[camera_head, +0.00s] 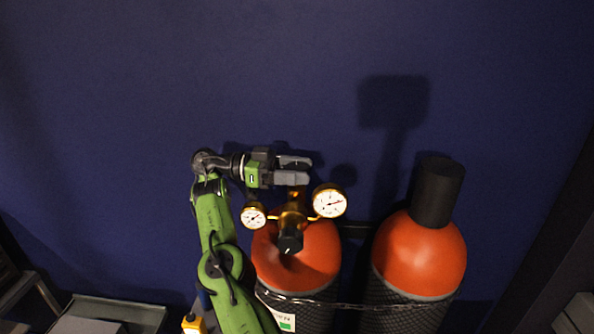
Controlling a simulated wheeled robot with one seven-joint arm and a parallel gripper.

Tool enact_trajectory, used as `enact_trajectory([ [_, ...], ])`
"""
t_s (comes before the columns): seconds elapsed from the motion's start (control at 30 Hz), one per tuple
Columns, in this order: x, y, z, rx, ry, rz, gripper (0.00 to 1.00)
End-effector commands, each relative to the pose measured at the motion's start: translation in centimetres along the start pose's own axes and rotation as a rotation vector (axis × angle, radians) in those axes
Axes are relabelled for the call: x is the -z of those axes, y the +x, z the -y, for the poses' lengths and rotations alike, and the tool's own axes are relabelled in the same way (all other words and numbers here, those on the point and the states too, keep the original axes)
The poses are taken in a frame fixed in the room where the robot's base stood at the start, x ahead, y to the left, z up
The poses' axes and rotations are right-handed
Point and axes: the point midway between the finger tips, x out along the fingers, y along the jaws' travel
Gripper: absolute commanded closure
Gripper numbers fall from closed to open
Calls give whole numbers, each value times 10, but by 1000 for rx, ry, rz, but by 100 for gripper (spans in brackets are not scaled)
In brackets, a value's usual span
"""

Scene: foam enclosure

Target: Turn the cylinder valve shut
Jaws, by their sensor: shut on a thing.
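The left gas cylinder (316,251) has an orange top and a dark mesh-covered body. A brass valve and regulator (292,217) sit on its top, with a black knob (290,242) in front. A round gauge (329,201) is on the right and a smaller gauge (253,216) on the left. My gripper (302,170) comes in from the left, level, at the very top of the brass valve. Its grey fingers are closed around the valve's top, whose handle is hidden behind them.
A second orange-topped cylinder (418,255) with a black cap (438,191) stands to the right. A chain (350,305) runs across both cylinders. A dark blue wall (200,70) is behind. A grey tray (120,312) and a yellow object (194,324) are at lower left.

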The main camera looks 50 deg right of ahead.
Motion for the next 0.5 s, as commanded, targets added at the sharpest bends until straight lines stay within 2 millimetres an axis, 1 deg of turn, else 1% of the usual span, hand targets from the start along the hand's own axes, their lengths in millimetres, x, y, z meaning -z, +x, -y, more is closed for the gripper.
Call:
enact_trajectory([
  [0.03,7,0,0,10,6,-10,74],
  [0.1,7,0,0,10,6,-9,74],
  [0.13,7,0,0,10,6,-9,40],
  [0.27,7,0,0,9,6,-9,20],
  [0.3,7,0,0,9,5,-8,18],
  [0.5,6,0,0,8,5,-7,18],
])
